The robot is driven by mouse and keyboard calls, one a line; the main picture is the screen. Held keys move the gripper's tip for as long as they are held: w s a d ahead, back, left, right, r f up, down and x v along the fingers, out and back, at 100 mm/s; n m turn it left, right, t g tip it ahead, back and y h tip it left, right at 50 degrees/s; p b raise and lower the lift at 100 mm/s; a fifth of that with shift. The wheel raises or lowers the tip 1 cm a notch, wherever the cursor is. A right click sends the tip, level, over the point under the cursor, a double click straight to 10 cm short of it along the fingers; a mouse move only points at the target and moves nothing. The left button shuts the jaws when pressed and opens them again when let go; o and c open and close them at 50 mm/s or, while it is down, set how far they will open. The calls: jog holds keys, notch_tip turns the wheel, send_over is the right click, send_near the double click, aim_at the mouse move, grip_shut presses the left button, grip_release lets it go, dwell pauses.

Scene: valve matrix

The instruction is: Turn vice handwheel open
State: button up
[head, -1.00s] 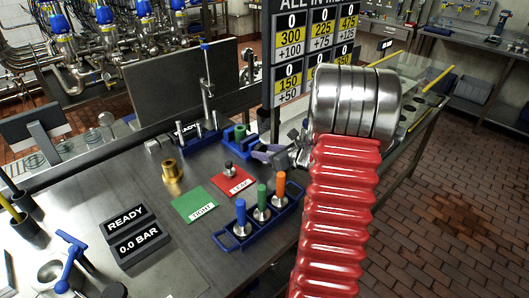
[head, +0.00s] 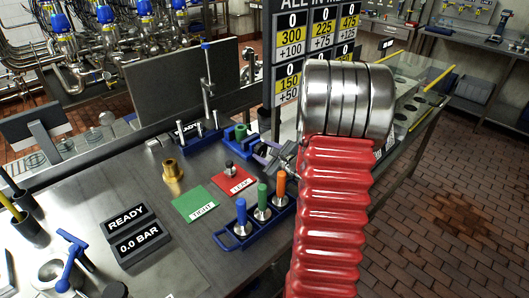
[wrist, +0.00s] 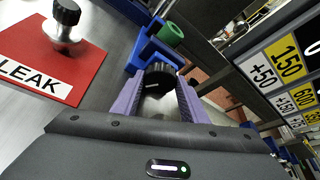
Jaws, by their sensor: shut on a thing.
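The blue vice (head: 229,138) stands on the bench in the middle of the head view, with a green round piece (head: 241,131) in it. The vice (wrist: 146,50) and the green piece (wrist: 172,33) also show at the top of the wrist view. The black ribbed handwheel (wrist: 159,72) is on the vice's near side. My gripper (wrist: 158,82) has its two purple fingers on either side of the handwheel and is shut on it. In the head view my gripper (head: 266,153) is small and its fingertips are partly hidden; the handwheel is hard to make out there.
A red LEAK mat (head: 233,179) with a black-knobbed metal piece (head: 229,168) lies beside the vice. A green TIGHT mat (head: 195,204), a brass fitting (head: 172,171) and a blue rack (head: 237,235) with coloured-handled tools are nearby. A price board (head: 315,45) stands behind.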

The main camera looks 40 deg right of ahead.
jog(key=shift+a+n+h, duration=0.1)
jog(key=shift+n+h, duration=0.2)
dwell(0.4)
jog(key=o, duration=1)
jog(key=shift+o, duration=0.2)
jog(key=shift+r, duration=0.15)
notch_tip(320, 180, up, 10)
jog(key=shift+f, duration=0.2)
